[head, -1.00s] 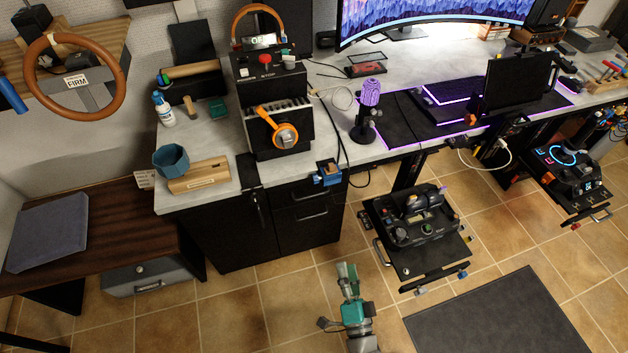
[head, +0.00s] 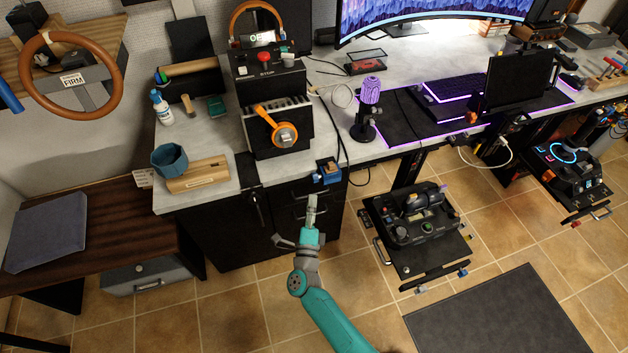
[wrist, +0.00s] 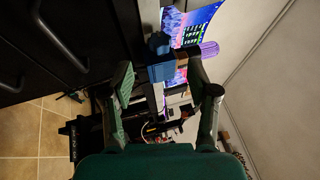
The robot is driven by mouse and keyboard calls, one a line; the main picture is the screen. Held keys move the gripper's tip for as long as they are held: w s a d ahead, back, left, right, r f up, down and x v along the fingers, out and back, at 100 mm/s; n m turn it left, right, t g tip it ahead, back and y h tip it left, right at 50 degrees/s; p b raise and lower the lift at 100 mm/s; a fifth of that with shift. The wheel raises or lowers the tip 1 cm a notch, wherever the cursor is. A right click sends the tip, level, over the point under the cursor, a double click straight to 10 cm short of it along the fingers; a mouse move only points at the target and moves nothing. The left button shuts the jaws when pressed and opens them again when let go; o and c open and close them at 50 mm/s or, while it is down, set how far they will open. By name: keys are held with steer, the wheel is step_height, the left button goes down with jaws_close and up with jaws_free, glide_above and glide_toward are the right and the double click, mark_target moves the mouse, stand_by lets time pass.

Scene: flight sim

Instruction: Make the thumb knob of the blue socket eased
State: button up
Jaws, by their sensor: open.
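The blue socket (head: 327,173) is a small blue block clamped at the front edge of the grey counter, above the black drawers. In the wrist view the blue socket (wrist: 161,73) lies ahead, between my fingers' lines, with a small brown part (wrist: 181,58) at its right side. I cannot tell for sure which part is the thumb knob. My gripper (head: 312,201) is just below and left of the socket in the head view. In the wrist view my gripper (wrist: 168,88) is open and empty, its fingers spread wide, with no visible contact.
Black drawers (head: 300,205) with bar handles stand close behind my gripper. A black machine with an orange lever (head: 275,128) stands on the counter (head: 225,150). A black control panel on a stand (head: 410,220) is to the right. Tiled floor is free in front.

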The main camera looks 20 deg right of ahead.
mark_target(314, 181)
steer(key=x, duration=0.8)
jaws_close()
